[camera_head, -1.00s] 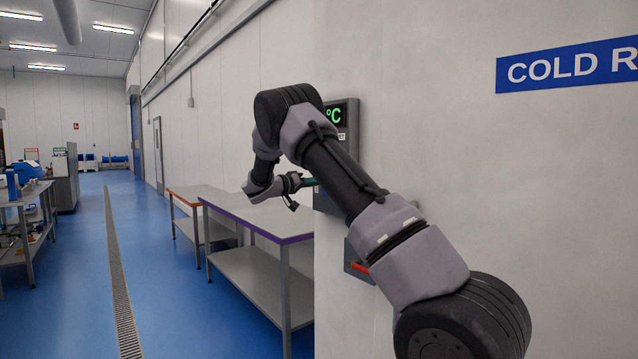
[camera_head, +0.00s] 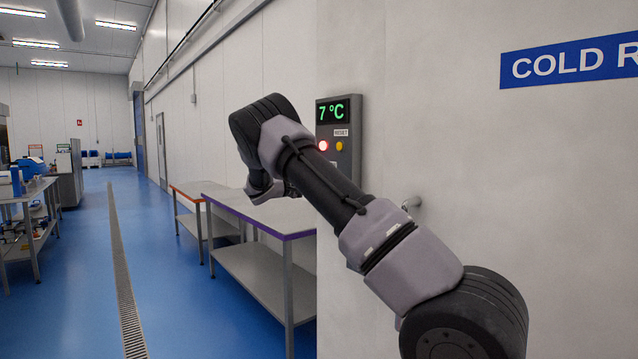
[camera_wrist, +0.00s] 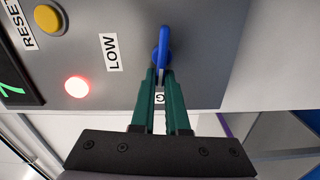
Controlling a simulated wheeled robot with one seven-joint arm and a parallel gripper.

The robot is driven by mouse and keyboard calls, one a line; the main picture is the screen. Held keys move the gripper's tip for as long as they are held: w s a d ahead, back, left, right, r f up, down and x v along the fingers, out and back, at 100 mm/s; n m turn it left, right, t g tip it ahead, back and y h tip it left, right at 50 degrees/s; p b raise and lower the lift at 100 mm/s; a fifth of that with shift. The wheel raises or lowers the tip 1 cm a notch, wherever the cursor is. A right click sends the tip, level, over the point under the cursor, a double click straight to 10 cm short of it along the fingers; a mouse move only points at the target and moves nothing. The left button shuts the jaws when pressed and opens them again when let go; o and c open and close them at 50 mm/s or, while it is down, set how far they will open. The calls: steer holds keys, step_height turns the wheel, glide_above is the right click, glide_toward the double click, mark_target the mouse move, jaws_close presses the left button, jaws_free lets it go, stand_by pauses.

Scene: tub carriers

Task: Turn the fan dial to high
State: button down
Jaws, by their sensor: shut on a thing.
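The fan dial (camera_wrist: 163,40) is a small blue lever knob on the grey control panel (camera_wrist: 215,50) in the wrist view. My gripper (camera_wrist: 160,77) has green fingers closed on the lower end of the lever. A LOW label (camera_wrist: 113,53) is to the left of the dial. A second label (camera_wrist: 160,98) shows partly between the fingers, and most of its word is hidden. In the head view the control panel (camera_head: 350,160) is on the wall, and my arm hides the dial and my fingers.
The panel has a lit 7 °C display (camera_head: 332,112), a glowing red light (camera_head: 323,146) and a yellow RESET button (camera_head: 339,146). Metal tables (camera_head: 262,222) stand left of the wall corner. A blue COLD R... sign (camera_head: 575,62) is at right.

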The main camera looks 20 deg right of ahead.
steer(key=shift+f+n, duration=0.15)
steer(key=shift+n, duration=0.35)
steer(key=c, duration=0.9)
jaws_free()
steer(key=shift+a, duration=0.1)
steer(key=v, duration=1)
steer(key=shift+s+a, duration=0.1)
steer(key=shift+a, duration=0.2)
steer(key=shift+d, duration=0.1)
